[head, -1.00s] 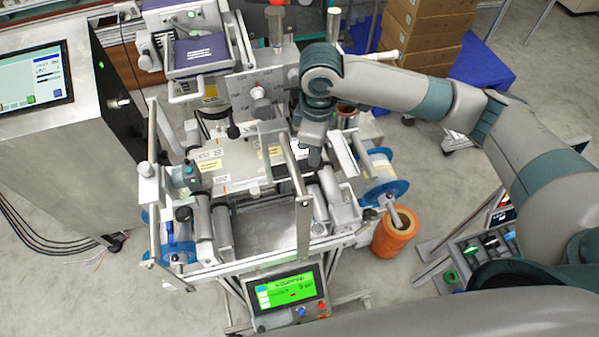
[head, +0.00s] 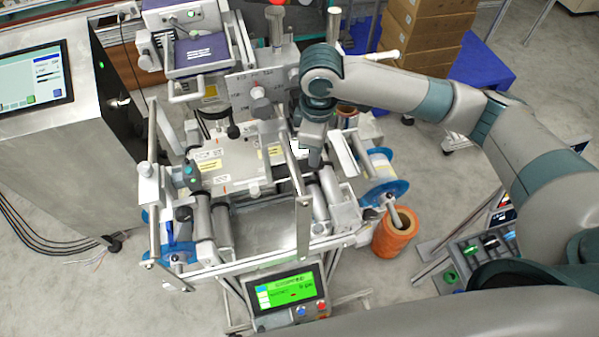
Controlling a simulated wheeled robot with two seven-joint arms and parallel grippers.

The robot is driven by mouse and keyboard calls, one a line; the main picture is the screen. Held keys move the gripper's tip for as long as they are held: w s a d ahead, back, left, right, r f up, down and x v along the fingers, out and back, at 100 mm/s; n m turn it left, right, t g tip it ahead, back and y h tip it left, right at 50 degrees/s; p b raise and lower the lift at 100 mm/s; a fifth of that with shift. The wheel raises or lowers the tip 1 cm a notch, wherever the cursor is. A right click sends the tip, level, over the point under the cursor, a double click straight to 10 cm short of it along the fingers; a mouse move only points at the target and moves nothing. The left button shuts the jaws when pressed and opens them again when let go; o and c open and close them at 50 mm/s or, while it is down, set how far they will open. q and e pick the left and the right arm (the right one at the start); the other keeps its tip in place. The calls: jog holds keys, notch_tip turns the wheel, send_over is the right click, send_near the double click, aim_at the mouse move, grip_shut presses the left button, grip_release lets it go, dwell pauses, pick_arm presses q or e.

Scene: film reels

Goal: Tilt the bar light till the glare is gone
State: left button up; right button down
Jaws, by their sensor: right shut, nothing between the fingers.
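The machine with rollers (head: 250,165) stands in the middle of the head view. A slim grey bar (head: 289,160) runs above its bed, beside my right gripper; I cannot tell for sure whether it is the bar light. A small bright white patch (head: 300,146) shows between this bar and the gripper. My right gripper (head: 315,165) points down over the right part of the bed, shut and empty. Whether it touches the bar I cannot tell. The arm hides part of the machine behind it. My left gripper is not in view.
A green-lit display (head: 286,290) sits at the machine's front. Blue reels (head: 386,188) and an orange roll (head: 395,232) are at its right. A steel cabinet with a screen (head: 35,75) stands left. Cardboard boxes (head: 425,30) stand behind.

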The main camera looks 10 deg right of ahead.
aim_at(315, 170)
jog(key=shift+f, duration=0.4)
dwell(0.4)
jog(key=shift+s+f+b, duration=0.25)
jog(key=shift+s+f, duration=0.1)
jog(key=shift+f, duration=0.3)
jog(key=shift+s+f+b, duration=0.3)
jog(key=shift+s+f, duration=0.1)
jog(key=shift+f, duration=0.25)
jog(key=shift+s+f+b, duration=0.25)
jog(key=shift+s+f, duration=0.1)
jog(key=shift+f, duration=0.3)
dwell(2.2)
jog(key=shift+w+a+r+p, duration=0.1)
jog(key=shift+r+p, duration=0.25)
jog(key=shift+p, duration=0.2)
jog(key=shift+w+a+r+p, duration=0.1)
jog(key=shift+r+p, duration=0.25)
jog(key=shift+p, duration=0.15)
jog(key=r+p, duration=0.1)
jog(key=w+r+p, duration=0.1)
jog(key=p, duration=0.1)
jog(key=r+p, duration=0.1)
jog(key=p, duration=0.1)
jog(key=shift+w+r, duration=0.15)
jog(key=shift+w, duration=0.2)
notch_tip(315, 170, up, 2)
jog(key=shift+d+r+p, duration=0.1)
jog(key=shift+p, duration=0.9)
jog(key=shift+d, duration=0.1)
